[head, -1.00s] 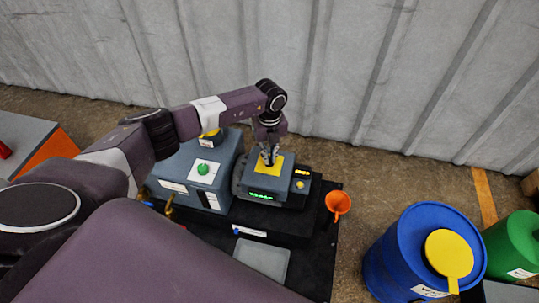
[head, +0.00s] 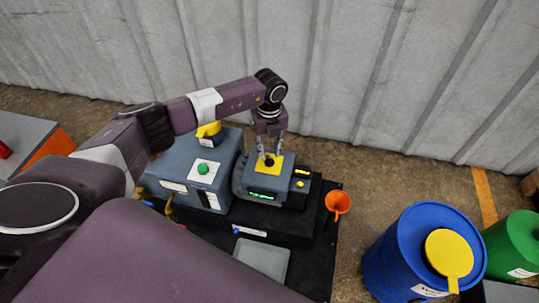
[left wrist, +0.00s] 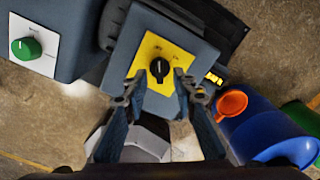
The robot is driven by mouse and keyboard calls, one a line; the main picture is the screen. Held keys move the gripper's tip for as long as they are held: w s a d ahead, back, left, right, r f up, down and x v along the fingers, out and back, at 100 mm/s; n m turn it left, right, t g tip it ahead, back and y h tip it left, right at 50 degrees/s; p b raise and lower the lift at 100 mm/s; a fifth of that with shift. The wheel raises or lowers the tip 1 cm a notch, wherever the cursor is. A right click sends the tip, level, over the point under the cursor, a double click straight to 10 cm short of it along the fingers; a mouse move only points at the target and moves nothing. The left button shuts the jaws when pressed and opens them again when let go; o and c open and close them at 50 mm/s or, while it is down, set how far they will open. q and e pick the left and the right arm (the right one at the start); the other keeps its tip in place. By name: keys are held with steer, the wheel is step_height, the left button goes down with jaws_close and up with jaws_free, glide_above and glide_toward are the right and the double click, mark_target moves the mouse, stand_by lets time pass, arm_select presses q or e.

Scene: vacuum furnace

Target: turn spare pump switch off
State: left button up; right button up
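The switch is a black knob (head: 269,161) on a yellow plate (head: 275,168) on top of a grey pump unit (head: 262,187). In the left wrist view the black knob (left wrist: 159,69) stands in the middle of the yellow plate (left wrist: 149,50), with small OFF and ON markings above it. Its white mark points upward in that view, roughly toward OFF. My left gripper (head: 271,152) is above the knob, pointing down. My right gripper is out of view.
A grey box with a green knob (head: 203,169) stands left of the pump, with a yellow part (head: 208,130) behind. An orange funnel (head: 338,203), blue drum (head: 425,250) and green drum (head: 515,245) are to the right. A grey tray (head: 262,262) lies in front. A ribbed wall is behind.

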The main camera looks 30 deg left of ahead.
mark_target(270, 159)
arm_select(q)
step_height(270, 159, up, 9)
stand_by(0.3)
stand_by(0.4)
